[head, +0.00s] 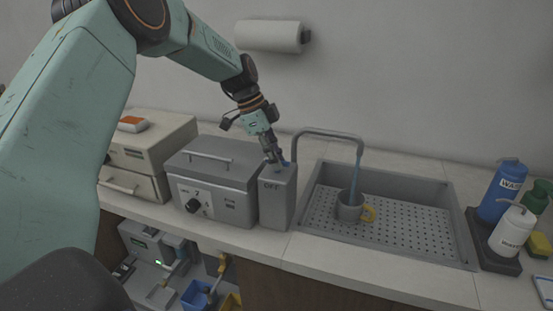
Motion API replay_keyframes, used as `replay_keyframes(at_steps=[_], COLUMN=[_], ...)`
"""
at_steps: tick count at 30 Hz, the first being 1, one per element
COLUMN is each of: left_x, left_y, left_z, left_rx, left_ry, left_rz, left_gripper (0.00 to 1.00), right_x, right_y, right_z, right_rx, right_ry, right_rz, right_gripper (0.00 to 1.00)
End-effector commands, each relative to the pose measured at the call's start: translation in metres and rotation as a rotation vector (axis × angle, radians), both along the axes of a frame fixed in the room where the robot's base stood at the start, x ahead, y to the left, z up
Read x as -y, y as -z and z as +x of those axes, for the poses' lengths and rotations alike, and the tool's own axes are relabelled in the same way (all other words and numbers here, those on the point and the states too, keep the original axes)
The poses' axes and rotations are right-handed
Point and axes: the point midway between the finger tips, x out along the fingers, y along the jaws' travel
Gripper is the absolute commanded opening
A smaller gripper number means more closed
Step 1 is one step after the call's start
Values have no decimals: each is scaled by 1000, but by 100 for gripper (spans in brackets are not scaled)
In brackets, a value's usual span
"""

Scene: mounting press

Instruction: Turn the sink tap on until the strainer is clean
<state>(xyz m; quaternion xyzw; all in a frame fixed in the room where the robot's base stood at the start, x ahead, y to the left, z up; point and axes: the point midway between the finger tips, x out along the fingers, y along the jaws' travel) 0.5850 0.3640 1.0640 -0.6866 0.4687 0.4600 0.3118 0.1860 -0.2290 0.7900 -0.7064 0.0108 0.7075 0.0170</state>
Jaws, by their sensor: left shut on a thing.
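The sink tap (330,133) is a grey arched pipe at the left edge of the grey sink (420,228). A blue stream of water (356,165) runs from its spout into the strainer (347,207), a grey cup with a yellow handle standing on the perforated sink floor. I cannot see whether the strainer is clean inside. My left gripper (273,157) reaches down beside the tap's base, above a grey box, and is shut on a small blue part, apparently the tap lever (284,163). The fingers partly hide it. My right gripper is not in view.
The grey upright box (277,197) and a grey machine with a dial (213,180) stand left of the sink. Blue (500,190) and white (511,232) bottles stand on a dark tray to its right. A paper roll (268,36) hangs on the wall.

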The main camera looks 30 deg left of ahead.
Motion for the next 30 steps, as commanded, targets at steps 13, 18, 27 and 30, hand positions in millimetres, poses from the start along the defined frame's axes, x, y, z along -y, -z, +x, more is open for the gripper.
replay_keyframes(at_steps=[13,18,27,30], left_x=[-2,-2,-2,-2], left_y=[-1,-1,-1,-1], left_z=[1,1,2,2], left_rx=[1,3,4,4], left_ry=[135,141,139,140], left_rz=[4,4,4,4], left_gripper=[0,0,20,28], right_x=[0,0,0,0], right_y=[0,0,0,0], right_z=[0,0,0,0], right_rx=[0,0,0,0], right_ry=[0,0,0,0], right_rz=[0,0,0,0], right_gripper=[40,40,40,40])
